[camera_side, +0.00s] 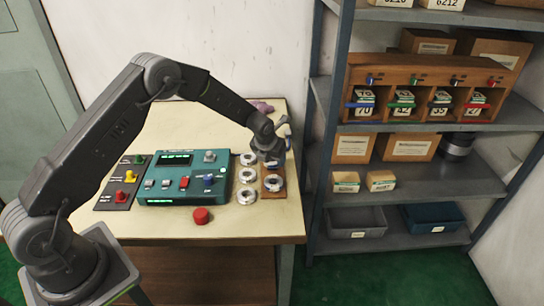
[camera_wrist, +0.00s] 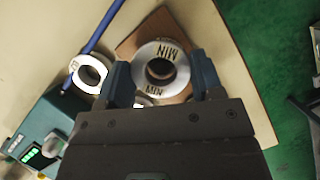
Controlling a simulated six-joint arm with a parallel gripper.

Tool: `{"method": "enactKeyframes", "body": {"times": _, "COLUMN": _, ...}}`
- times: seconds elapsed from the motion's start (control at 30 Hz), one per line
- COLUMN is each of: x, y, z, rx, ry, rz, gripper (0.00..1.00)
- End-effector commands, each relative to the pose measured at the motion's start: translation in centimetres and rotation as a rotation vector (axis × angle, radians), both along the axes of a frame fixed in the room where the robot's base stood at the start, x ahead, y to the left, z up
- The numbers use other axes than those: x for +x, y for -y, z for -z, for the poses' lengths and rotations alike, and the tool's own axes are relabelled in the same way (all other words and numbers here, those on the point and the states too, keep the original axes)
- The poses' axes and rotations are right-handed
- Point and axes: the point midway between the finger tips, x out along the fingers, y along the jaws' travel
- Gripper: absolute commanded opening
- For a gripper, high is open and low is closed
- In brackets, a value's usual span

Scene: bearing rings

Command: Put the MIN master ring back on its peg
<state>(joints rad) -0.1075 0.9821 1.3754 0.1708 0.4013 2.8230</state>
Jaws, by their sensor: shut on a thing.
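The MIN master ring (camera_wrist: 177,82) is a silver ring with dark MIN lettering. In the wrist view it sits between the two blue fingers of my gripper (camera_wrist: 162,76), which is shut on it. In the side view my gripper (camera_side: 268,150) is over the back part of a brown wooden board (camera_side: 264,189) at the table's right side. The held ring is mostly hidden there by my gripper.
Several silver rings (camera_side: 247,175) stand in a column just left of the board. A teal control box (camera_side: 180,190), a black button panel (camera_side: 118,190) and a red knob (camera_side: 201,215) are farther left. The shelf rack (camera_side: 318,130) stands close on the right.

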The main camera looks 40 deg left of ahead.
Motion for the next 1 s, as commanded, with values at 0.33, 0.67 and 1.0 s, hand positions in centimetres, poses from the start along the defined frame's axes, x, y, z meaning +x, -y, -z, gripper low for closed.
{"method": "enactKeyframes", "body": {"times": 0.33, "x": 0.06, "y": -0.01, "z": 0.63, "rx": 0.0, "ry": 0.001, "rz": 0.0, "gripper": 0.24}}
{"method": "enactKeyframes", "body": {"times": 0.67, "x": 0.06, "y": 0.0, "z": 0.95, "rx": 0.001, "ry": 0.002, "rz": 0.0, "gripper": 0.24}}
{"method": "enactKeyframes", "body": {"times": 1.0, "x": 0.06, "y": -0.01, "z": 1.01, "rx": 0.001, "ry": 0.002, "rz": 0.0, "gripper": 0.24}}
